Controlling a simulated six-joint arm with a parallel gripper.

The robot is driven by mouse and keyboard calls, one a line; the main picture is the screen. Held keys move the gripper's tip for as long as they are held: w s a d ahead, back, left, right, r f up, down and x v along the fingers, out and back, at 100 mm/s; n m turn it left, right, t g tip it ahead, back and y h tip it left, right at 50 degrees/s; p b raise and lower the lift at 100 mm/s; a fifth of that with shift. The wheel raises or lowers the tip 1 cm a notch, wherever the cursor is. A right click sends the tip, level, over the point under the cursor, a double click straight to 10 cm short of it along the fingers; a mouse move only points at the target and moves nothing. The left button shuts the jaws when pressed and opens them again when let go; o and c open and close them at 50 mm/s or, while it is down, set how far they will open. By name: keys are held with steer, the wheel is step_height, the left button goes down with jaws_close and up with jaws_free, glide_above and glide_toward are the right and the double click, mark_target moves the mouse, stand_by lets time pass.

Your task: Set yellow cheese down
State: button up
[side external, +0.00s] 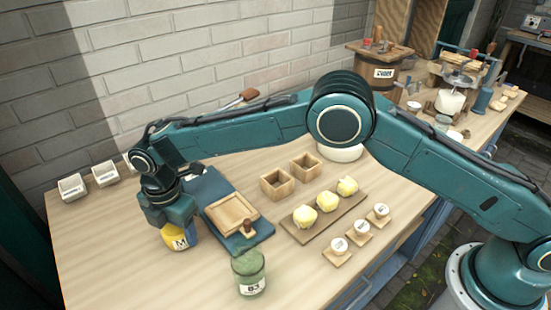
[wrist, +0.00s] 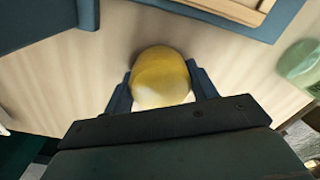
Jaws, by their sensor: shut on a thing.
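The yellow cheese (side external: 181,240) is a rounded block with a white label marked "M" on its side. It is at the left front of the wooden table, beside the blue board. My gripper (side external: 172,222) is above it, pointing down, shut on the cheese. In the wrist view the cheese (wrist: 161,78) sits between the two blue fingers of my gripper (wrist: 161,88), over bare wood. A shadow lies close around it. I cannot tell whether its underside touches the table.
A blue board (side external: 262,233) with a wooden tray (side external: 231,213) lies just right of the cheese. A green jar (side external: 249,273) stands at the front. Small white boxes (side external: 106,173) stand behind left. Yellow lumps on a brown board (side external: 310,234) are further right. Bare table lies in front.

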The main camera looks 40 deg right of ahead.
steer(key=o, duration=1.1)
steer(key=shift+f, duration=0.1)
step_height(320, 180, up, 12)
steer(key=shift+r, duration=0.2)
stand_by(0.3)
